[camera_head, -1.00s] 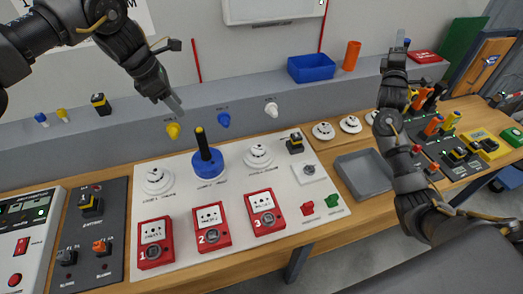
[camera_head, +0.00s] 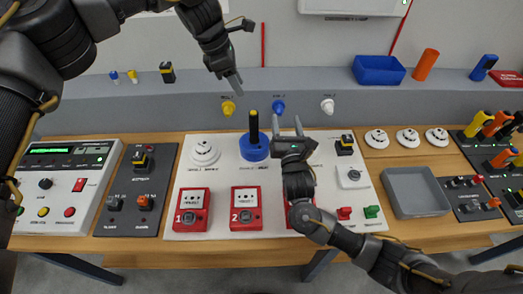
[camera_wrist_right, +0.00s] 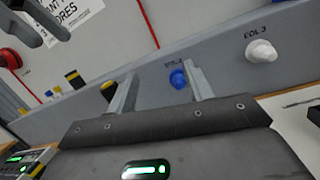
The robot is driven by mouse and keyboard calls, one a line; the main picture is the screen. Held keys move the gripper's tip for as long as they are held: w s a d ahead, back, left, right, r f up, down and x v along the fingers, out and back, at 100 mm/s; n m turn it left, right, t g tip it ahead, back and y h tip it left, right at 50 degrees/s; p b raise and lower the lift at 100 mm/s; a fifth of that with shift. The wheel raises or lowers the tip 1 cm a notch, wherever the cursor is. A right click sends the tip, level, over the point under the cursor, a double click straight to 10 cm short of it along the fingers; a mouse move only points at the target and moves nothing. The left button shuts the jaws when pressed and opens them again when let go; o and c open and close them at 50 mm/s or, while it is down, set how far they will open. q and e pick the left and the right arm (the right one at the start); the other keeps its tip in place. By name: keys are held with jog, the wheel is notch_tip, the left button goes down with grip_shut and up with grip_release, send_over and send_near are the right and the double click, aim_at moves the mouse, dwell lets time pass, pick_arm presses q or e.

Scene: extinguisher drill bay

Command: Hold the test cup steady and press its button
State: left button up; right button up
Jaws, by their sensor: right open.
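The test cup (camera_head: 254,148) is a blue round base with an upright black stem and a yellow top, standing on the white panel (camera_head: 227,180). In the right wrist view, its yellow-topped stem (camera_wrist_right: 108,92) shows just left of my left-hand finger, not between the fingers. My right gripper (camera_head: 286,122) is open and empty, close to the right of the cup. My left gripper (camera_head: 237,92) hangs above and behind the cup, near the grey ledge; its fingers overlap in view, so its opening is unclear. Whether the stem's yellow top is the button I cannot tell.
White detectors (camera_head: 204,153) and red call points (camera_head: 191,210) share the panel; my right arm covers part of them. Yellow, blue and white plugs (camera_head: 278,107) stick out of the ledge behind. A grey tray (camera_head: 417,192) lies to the right.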

aim_at(253, 127)
jog(key=s+a+f+n+g+y, duration=0.2)
jog(key=s+a+f+n+g, duration=0.15)
jog(key=s+a+f, duration=0.35)
jog(key=shift+t, duration=0.45)
jog(key=w+a, duration=0.1)
jog(key=w, duration=0.3)
jog(key=w+a, duration=0.1)
jog(key=w, duration=0.3)
jog(key=w+a, duration=0.1)
jog(key=w, duration=0.3)
jog(key=shift+w+r, duration=0.3)
jog(key=shift+d, duration=0.1)
jog(key=c, duration=1.1)
pick_arm(q)
grip_shut()
pick_arm(e)
grip_shut()
